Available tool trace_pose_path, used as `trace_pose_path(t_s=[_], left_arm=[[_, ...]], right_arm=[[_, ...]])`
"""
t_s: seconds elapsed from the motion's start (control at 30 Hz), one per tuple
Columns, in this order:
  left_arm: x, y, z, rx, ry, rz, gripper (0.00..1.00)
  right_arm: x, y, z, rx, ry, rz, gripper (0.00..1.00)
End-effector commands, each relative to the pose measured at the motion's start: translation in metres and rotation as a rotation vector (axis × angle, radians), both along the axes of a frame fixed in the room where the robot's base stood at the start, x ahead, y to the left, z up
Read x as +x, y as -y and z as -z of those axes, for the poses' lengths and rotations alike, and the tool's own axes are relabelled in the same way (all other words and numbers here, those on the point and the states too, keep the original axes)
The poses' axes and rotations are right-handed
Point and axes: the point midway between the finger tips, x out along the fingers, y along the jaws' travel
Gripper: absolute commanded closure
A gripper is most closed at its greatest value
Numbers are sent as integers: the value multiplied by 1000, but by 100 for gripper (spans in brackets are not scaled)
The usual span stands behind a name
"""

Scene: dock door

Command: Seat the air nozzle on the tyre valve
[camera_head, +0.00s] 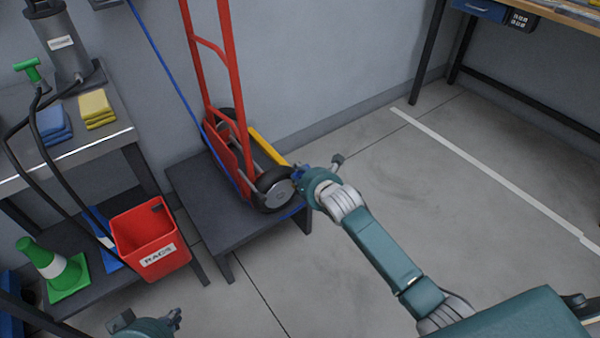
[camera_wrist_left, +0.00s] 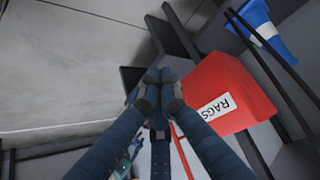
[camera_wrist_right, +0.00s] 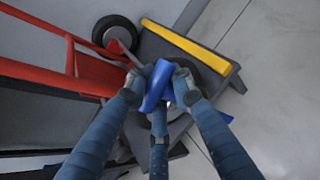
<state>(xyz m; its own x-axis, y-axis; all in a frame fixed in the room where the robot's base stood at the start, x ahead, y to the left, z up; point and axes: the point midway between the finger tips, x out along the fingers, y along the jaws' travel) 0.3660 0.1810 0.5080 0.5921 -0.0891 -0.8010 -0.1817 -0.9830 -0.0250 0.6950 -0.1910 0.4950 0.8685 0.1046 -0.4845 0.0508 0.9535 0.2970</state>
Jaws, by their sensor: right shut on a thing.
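The red hand truck (camera_head: 228,110) stands on a low dark bench. Its near tyre (camera_head: 273,190) faces me and also shows behind the nozzle in the right wrist view (camera_wrist_right: 207,78). My right gripper (camera_head: 299,174) is at the right side of this tyre, shut on the blue air nozzle (camera_wrist_right: 157,86). The nozzle overlaps the wheel in the right wrist view; I cannot tell whether they touch. The valve is hidden or too small to make out. My left gripper (camera_head: 176,318) is low in the head view, away from the wheel, its fingertips together and empty (camera_wrist_left: 158,78).
A blue hose (camera_head: 168,68) runs down past the hand truck. A yellow bar (camera_head: 266,148) lies on the low bench (camera_head: 200,205). A red RAGS bin (camera_head: 150,238) and a green cone (camera_head: 55,268) stand at left. The floor at right is clear.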

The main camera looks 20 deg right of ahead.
Motion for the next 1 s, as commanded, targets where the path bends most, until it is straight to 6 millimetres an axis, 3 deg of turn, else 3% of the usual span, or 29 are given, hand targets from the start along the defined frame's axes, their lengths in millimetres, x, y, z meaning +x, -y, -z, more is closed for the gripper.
trace_pose_path(t_s=[0.43,1.0], left_arm=[[-1,-1,0,2,-5,0,100],[-17,-6,9,16,-73,-6,100]], right_arm=[[0,0,-1,0,1,-1,100],[0,0,-1,0,2,-1,100]])
